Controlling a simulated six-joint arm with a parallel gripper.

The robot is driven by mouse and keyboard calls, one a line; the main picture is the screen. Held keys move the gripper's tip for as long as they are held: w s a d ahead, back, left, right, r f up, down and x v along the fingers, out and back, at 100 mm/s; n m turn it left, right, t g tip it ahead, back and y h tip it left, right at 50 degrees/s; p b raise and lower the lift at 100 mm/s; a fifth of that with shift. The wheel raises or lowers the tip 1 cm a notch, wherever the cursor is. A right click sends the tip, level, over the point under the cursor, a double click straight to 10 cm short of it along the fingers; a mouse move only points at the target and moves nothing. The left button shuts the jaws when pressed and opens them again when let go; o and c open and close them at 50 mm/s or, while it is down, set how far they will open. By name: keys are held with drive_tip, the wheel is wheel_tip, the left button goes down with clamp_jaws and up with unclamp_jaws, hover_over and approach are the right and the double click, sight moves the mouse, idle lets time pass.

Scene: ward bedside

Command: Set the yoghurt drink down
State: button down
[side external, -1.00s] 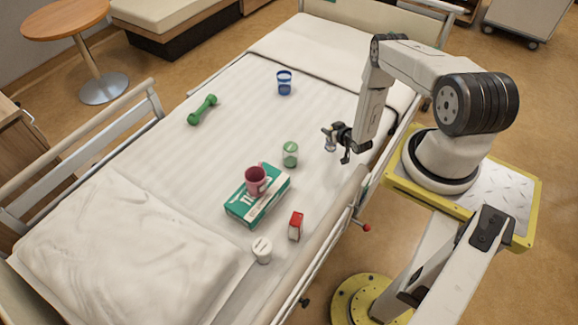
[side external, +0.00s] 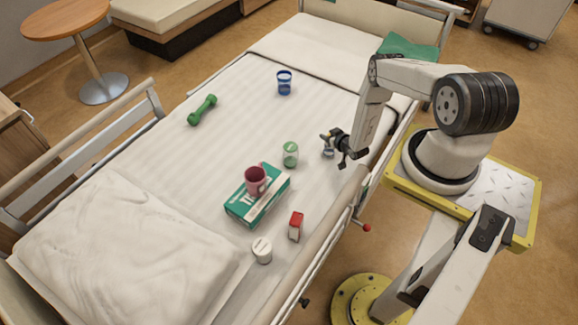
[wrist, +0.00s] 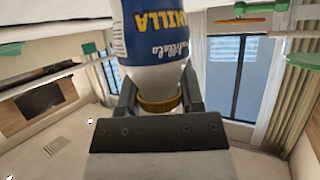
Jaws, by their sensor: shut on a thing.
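My gripper (side external: 335,149) is low over the right side of the bed in the side external view. It is shut on the yoghurt drink (side external: 327,151), a small white and blue bottle. In the wrist view the yoghurt drink (wrist: 157,35) shows a blue label reading "VANILLA" and a yellow ring between the fingers of my gripper (wrist: 158,98). The bottle's far end is cut off there. I cannot tell whether its base touches the bed (side external: 240,130).
A green and clear cup (side external: 290,154) stands just left of my gripper. Nearby are a red carton (side external: 295,226) and a white container (side external: 262,250). A blue cup (side external: 284,83) and green dumbbell (side external: 202,110) are farther off.

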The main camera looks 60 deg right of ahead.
drive_tip(key=shift+f, duration=0.15)
drive_tip(key=shift+c, duration=1.2)
unclamp_jaws()
drive_tip(key=shift+r, duration=0.2)
drive_tip(key=v, duration=0.7)
drive_tip(key=shift+s, duration=0.2)
drive_tip(key=shift+r, duration=0.1)
